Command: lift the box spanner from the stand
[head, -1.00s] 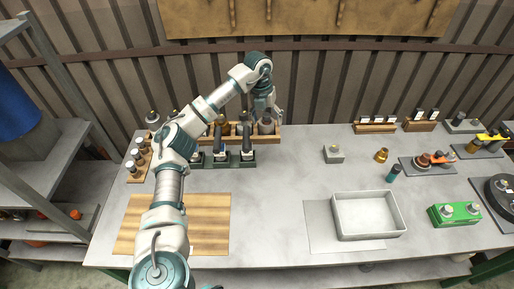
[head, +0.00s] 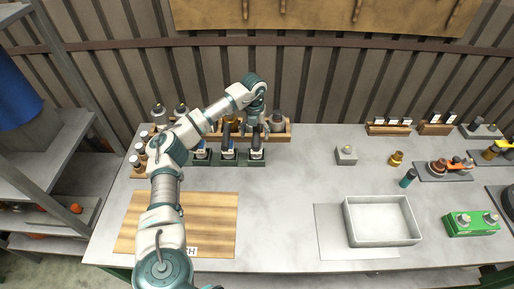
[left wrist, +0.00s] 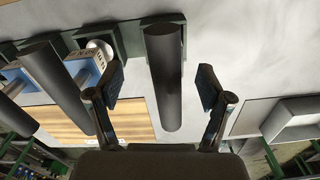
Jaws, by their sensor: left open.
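A dark green stand (head: 228,160) near the back of the table holds several upright tools with dark handles. The dark cylinder at its right end (head: 257,141), which I take to be the box spanner, also shows in the left wrist view (left wrist: 164,75). My left gripper (head: 258,122) is over this end of the stand. In the left wrist view, its open fingers (left wrist: 160,90) stand on either side of the cylinder, with a visible gap on each side. The arm hides part of the stand in the head view. My right gripper is not in view.
A wooden rack (head: 283,138) with upright parts stands just behind the stand. In the left wrist view, neighbouring dark handles (left wrist: 50,82) are close on the left. A wooden board (head: 215,222) lies in front, and a white tray (head: 381,239) is at the right. The table's middle is clear.

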